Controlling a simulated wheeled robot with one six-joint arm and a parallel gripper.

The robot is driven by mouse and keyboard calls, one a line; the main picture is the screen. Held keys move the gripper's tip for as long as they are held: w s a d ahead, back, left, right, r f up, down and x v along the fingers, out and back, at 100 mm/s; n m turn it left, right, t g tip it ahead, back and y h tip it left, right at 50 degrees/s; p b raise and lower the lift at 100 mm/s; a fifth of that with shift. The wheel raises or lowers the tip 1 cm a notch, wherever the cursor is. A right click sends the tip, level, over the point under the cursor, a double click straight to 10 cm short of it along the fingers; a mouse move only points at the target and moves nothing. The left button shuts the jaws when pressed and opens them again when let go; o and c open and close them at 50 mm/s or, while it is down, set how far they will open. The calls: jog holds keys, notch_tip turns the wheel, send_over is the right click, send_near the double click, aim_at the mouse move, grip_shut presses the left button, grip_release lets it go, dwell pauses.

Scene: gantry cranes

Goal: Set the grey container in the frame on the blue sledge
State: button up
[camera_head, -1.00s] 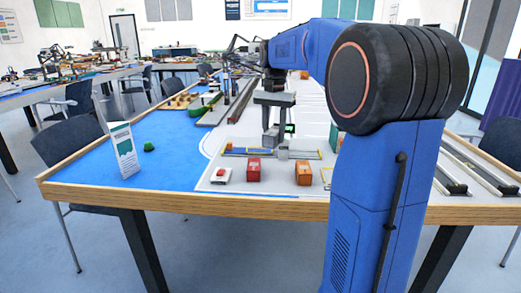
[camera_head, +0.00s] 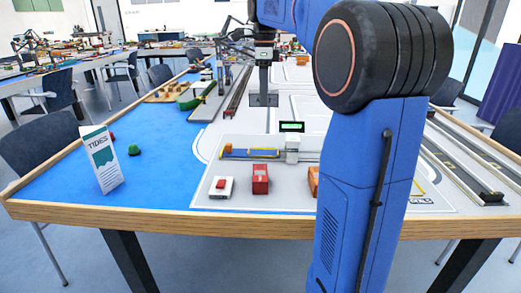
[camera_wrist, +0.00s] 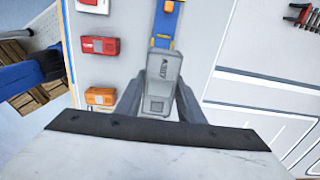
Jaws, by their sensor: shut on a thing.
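My gripper (camera_head: 263,99) hangs from the arm, raised above the table. Its two fingers are shut on the grey container (camera_wrist: 159,82), which shows dark lettering between them in the wrist view. In the head view the container is hard to tell from the fingers. The blue sledge (camera_head: 238,153) lies on the table as a low blue strip with a yellow frame (camera_head: 264,153) on it. In the wrist view the sledge (camera_wrist: 163,30) runs upward beyond the container, which hides what lies beneath it.
A red block (camera_head: 260,180), an orange block (camera_head: 313,181) and a white-and-red block (camera_head: 221,187) stand nearer. A leaflet (camera_head: 102,160) stands at left.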

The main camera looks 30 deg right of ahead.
send_over(264, 153)
notch_tip(264, 153, down, 14)
jog(key=shift+w+a+r, duration=0.1)
jog(key=shift+f, duration=2)
jog(key=shift+f, duration=0.45)
jog(key=o, duration=1.1)
jog(key=shift+f, duration=0.25)
jog(key=shift+r, duration=0.15)
notch_tip(264, 153, up, 13)
